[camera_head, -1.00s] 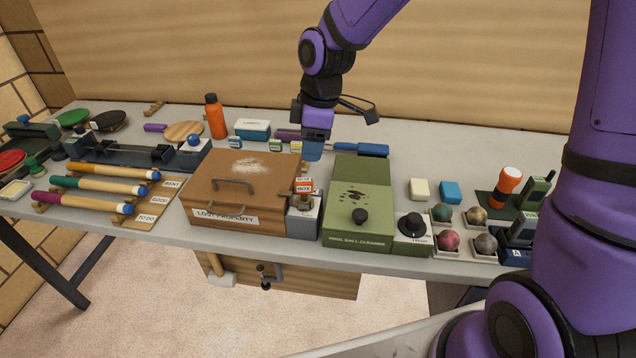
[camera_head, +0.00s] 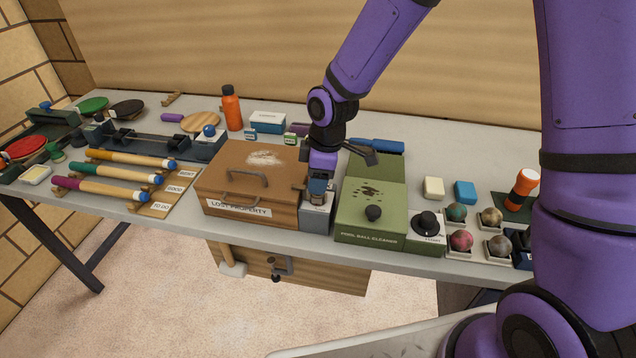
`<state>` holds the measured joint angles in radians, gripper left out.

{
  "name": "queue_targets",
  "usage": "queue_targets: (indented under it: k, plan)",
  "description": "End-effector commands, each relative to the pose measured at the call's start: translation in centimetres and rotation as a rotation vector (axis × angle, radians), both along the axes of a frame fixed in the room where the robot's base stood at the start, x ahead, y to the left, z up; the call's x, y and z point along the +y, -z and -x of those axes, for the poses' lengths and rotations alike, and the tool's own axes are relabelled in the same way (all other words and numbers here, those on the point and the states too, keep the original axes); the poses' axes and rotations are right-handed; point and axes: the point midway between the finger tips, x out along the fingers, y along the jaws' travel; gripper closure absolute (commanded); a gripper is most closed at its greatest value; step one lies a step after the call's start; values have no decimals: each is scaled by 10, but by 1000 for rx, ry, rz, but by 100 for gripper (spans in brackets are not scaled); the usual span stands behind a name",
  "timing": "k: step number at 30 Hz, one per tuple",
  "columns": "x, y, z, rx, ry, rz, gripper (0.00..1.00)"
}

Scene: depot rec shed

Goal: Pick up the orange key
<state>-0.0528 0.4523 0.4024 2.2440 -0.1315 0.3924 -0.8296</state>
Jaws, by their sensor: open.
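My gripper (camera_head: 318,194) is open and points down just above the small grey block (camera_head: 317,218) between the lost property box and the pool ball cleaner. The orange key with its orange-and-white "BOX" tag stood on this block one second ago. Now the gripper hides the key almost wholly, and I cannot tell whether the fingers are around it or touching it. The brown lost property box (camera_head: 222,186) is closed and stands directly left of the block.
The green pool ball cleaner (camera_head: 369,225) stands close on the right of the gripper. Blue (camera_head: 250,134) and green (camera_head: 290,140) tags stand behind the box, near an orange bottle (camera_head: 231,108). Dirty balls sit at the right; cues (camera_head: 118,171) lie at the left.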

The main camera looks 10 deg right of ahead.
Motion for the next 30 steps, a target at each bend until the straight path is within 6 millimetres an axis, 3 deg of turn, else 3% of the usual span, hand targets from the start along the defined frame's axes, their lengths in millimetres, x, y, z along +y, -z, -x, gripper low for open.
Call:
queue_targets:
  k: [6,13,30]
  plan:
    - [0,1,0,-1,1,0,51]
    - [0,1,0,-1,1,0,100]
    - [7,-10,-1,-2,1,-1,100]
